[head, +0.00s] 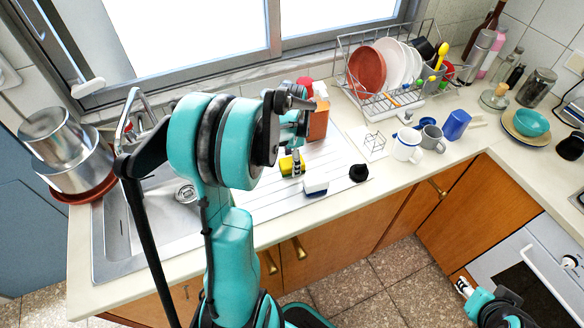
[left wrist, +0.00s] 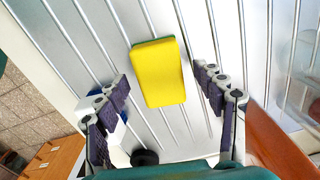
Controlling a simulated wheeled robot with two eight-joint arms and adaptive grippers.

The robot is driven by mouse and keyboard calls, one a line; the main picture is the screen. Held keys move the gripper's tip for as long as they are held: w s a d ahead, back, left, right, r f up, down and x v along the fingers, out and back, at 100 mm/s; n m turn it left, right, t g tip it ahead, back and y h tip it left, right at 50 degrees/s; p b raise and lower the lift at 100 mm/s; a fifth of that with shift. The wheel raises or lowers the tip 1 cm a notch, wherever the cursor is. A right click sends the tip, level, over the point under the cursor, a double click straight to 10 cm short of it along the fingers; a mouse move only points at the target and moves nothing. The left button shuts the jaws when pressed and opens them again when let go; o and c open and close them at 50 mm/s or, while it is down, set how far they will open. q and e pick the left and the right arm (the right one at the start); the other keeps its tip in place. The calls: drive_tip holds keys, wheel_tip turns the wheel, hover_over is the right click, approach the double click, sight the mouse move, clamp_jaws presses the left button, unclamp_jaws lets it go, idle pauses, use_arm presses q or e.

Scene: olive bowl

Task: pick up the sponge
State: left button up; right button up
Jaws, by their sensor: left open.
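The sponge (head: 287,166) is a yellow block with a thin green side, lying on the ribbed drainboard beside the sink. In the left wrist view the sponge (left wrist: 163,78) shows its yellow face, with green along the top edge. My left gripper (left wrist: 162,84) is open, with one dark-padded finger on each side of the sponge and a gap to both. In the head view my left gripper (head: 297,148) is over the sponge and partly hides it.
A white-and-blue object (head: 315,187) and a black round object (head: 359,173) lie close to the sponge. An orange-brown bottle (head: 318,122) stands behind the drainboard. Mugs (head: 407,147) and a dish rack (head: 388,98) are to the right. Stacked pots (head: 75,165) are left of the sink.

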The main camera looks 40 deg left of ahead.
use_arm(q)
drive_tip(key=shift+f, duration=0.75)
drive_tip(key=shift+r, duration=0.1)
drive_tip(key=shift+c, duration=0.9)
drive_tip(key=c, duration=1)
drive_tip(key=shift+o, duration=0.2)
drive_tip(key=shift+r, duration=0.1)
wheel_tip(320, 180, up, 4)
drive_tip(key=shift+r+p, duration=0.1)
drive_tip(key=shift+p, duration=0.8)
drive_tip(key=w+d+r+p, duration=0.2)
drive_tip(key=d+r, duration=0.4)
drive_tip(key=d, duration=0.5)
drive_tip(key=shift+w+d+r+p, duration=0.15)
drive_tip(key=shift+w+r+p, duration=0.2)
drive_tip(key=shift+w, duration=0.25)
